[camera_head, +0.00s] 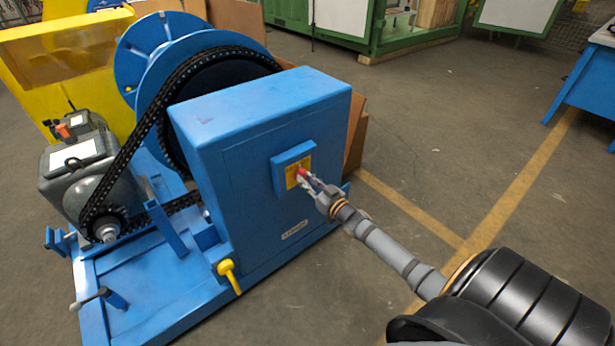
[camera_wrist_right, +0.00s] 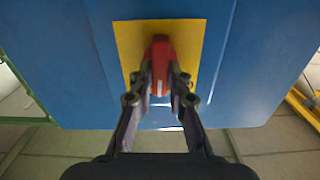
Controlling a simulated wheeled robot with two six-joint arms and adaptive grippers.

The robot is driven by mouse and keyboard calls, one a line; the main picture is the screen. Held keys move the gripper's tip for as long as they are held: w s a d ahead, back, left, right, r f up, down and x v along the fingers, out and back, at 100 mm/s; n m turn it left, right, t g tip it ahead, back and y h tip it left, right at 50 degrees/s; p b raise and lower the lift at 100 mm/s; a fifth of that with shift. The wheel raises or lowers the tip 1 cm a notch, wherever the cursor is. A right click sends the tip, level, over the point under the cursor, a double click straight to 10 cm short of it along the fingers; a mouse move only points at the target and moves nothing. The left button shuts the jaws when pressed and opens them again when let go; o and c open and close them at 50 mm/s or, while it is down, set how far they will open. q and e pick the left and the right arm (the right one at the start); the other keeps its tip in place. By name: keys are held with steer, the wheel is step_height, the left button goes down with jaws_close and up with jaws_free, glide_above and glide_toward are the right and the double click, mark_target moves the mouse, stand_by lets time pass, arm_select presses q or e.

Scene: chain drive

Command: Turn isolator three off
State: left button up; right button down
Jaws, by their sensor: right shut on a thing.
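The isolator is a red handle on a yellow plate (camera_head: 291,176), set on a small blue box on the front of a large blue cabinet (camera_head: 240,140). The red handle (camera_wrist_right: 160,60) stands upright in front of the yellow plate (camera_wrist_right: 126,42) in the right wrist view. My right gripper (camera_head: 306,182) reaches in from the lower right. In the right wrist view its fingers (camera_wrist_right: 160,82) are closed on the two sides of the red handle. Whether this isolator is number three cannot be read. My left gripper is not in view.
A yellow lever (camera_head: 229,272) sticks out low on the cabinet's front corner. A black chain (camera_head: 140,135) runs from a large blue wheel to a small sprocket beside a grey motor (camera_head: 85,175). A blue table (camera_head: 585,90) stands at far right. Floor between is clear.

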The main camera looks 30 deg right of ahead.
arm_select(q)
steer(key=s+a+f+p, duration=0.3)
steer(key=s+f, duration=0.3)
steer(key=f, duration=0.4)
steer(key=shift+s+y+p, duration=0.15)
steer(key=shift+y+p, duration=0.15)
steer(key=shift+p, duration=0.25)
arm_select(e)
steer(key=shift+a+f+n, duration=0.1)
steer(key=shift+a+n, duration=0.05)
steer(key=shift+n, duration=2.15)
steer(key=shift+a+n, duration=0.1)
steer(key=shift+n, duration=2.2)
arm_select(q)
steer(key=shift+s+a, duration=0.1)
arm_select(e)
steer(key=c, duration=1.3)
jaws_free()
